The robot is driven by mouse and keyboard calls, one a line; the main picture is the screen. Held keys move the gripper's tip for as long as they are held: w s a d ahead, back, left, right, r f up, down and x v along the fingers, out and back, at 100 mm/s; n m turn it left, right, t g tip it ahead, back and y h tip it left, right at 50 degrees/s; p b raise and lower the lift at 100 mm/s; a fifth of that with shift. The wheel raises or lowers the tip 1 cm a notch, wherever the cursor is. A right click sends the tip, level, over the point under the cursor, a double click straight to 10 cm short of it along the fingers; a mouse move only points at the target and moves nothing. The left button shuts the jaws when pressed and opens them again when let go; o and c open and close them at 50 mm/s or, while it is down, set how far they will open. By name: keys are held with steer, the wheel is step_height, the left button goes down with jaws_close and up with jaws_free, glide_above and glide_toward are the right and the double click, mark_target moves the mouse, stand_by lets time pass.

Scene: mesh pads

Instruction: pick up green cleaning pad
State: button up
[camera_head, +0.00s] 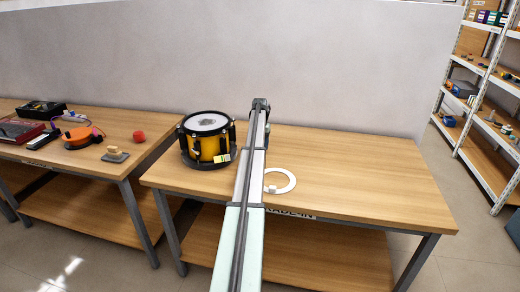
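I cannot pick out a green cleaning pad for certain. A small yellow-green and white patch (221,158) shows at the front foot of a yellow and black drum-shaped machine (207,148) on the middle table; I cannot tell whether it is a pad or a label. My arm reaches across the table from the bottom, right of the machine, and its dark far end (260,104) is over the table's back edge. My gripper's fingers cannot be made out there, and nothing held shows. The arm hides a strip of the table.
A white ring (280,180) with a small pale block lies right of my arm on the middle table (370,175). The table's right half is clear. The left table holds a red object (139,136), an orange device (80,137) and a grey slab (115,156). Shelves (480,105) stand far right.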

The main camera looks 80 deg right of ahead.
steer(key=c, duration=0.4)
steer(key=shift+o, duration=0.2)
step_height(320, 180, up, 10)
stand_by(0.4)
